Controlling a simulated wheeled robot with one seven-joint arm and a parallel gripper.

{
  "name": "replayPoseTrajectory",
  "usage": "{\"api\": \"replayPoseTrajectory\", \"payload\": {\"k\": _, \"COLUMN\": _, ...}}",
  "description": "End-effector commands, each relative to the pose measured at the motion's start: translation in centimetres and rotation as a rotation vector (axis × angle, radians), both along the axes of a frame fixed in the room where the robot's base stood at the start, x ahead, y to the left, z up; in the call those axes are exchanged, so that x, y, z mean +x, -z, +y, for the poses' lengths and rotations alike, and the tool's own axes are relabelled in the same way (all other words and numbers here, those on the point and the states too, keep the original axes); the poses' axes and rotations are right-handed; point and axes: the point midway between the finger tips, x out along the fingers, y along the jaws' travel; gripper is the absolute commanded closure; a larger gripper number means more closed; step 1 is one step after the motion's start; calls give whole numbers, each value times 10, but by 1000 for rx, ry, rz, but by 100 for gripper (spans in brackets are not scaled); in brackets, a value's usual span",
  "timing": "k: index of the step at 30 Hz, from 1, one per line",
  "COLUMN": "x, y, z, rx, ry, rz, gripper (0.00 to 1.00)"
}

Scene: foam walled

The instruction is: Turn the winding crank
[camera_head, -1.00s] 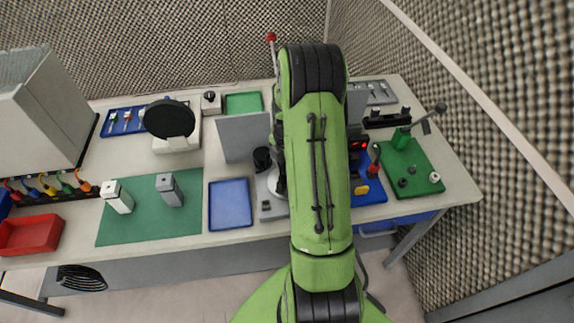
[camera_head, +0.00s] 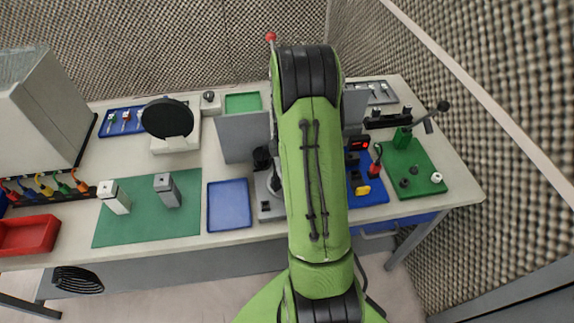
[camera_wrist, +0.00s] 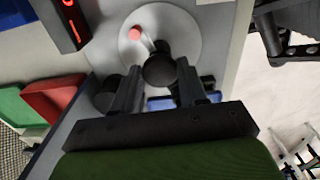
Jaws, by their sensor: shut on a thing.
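In the wrist view, a pale round disc (camera_wrist: 184,25) with a small pink-red knob (camera_wrist: 135,33) and a black round handle (camera_wrist: 160,71) looks like the winding crank. My gripper (camera_wrist: 159,78) is shut on the black handle, one dark finger on each side. In the head view my green arm covers the gripper and most of the crank. Only part of the grey unit's base (camera_head: 270,209) shows at the arm's left edge.
A box with a red-lit display (camera_head: 358,144) stands right of the arm. A grey upright panel (camera_head: 243,137) and a blue tray (camera_head: 229,206) are to its left. A green board (camera_head: 425,163) with a black-knobbed lever (camera_head: 443,106) lies farther right.

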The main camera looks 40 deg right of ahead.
Motion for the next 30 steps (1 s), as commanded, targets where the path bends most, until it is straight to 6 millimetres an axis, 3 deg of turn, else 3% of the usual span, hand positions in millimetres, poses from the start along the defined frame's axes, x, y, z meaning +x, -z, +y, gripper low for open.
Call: {"api": "replayPoseTrajectory", "payload": {"k": 30, "x": 1, "y": -1, "z": -1, "rx": -3, "ry": 509, "rz": -5, "gripper": 88}}
